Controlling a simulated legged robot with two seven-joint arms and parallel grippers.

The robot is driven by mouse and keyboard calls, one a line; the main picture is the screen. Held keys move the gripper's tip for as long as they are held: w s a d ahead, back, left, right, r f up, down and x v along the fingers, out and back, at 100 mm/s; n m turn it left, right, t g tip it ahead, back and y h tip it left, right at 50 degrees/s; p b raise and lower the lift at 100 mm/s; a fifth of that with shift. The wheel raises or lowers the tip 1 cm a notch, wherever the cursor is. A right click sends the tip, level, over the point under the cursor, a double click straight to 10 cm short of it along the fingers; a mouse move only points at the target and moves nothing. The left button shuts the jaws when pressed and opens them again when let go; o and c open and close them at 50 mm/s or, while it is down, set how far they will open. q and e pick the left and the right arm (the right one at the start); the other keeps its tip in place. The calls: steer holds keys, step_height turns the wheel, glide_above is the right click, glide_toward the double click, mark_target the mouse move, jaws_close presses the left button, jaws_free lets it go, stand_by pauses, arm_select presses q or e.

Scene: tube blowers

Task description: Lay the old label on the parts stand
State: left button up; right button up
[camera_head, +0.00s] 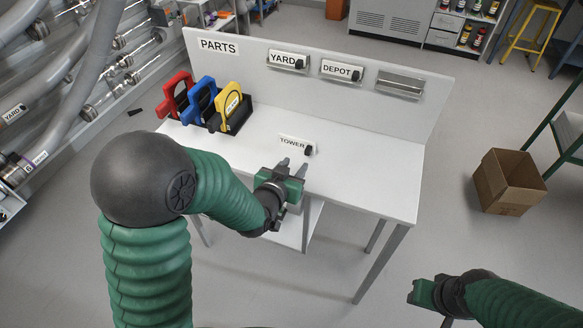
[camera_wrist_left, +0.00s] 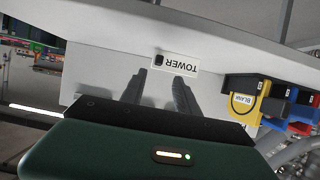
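The white parts stand (camera_head: 375,185) has a tabletop and a back panel marked PARTS. A label reading TOWER (camera_head: 293,143) lies flat on the tabletop, with a dark knob at one end; it also shows in the left wrist view (camera_wrist_left: 182,65). My left gripper (camera_head: 292,166) is over the tabletop's front edge, just short of the TOWER label. Its two fingers (camera_wrist_left: 165,88) are spread with nothing between them, apart from the label. My right gripper (camera_head: 425,293) is low at the right, away from the stand; its fingers are not clear.
Red, blue and yellow (camera_head: 233,105) handled pieces stand in a dark holder at the tabletop's left. YARD (camera_head: 287,61) and DEPOT (camera_head: 341,70) labels sit on the back panel, beside an empty-looking holder (camera_head: 401,84). A cardboard box (camera_head: 509,181) is on the floor at right.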

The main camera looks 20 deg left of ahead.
arm_select(q)
steer(key=s+f+g, duration=0.2)
steer(key=s+g, duration=0.1)
steer(key=s, duration=0.4)
steer(key=s+a+f+g, duration=0.1)
steer(key=s+f+g, duration=0.1)
steer(key=s+g, duration=0.2)
steer(key=s+f+g, duration=0.2)
steer(key=s+g, duration=0.2)
steer(key=s, duration=0.6)
steer(key=shift+s+a+f, duration=0.25)
steer(key=shift+a+f, duration=0.05)
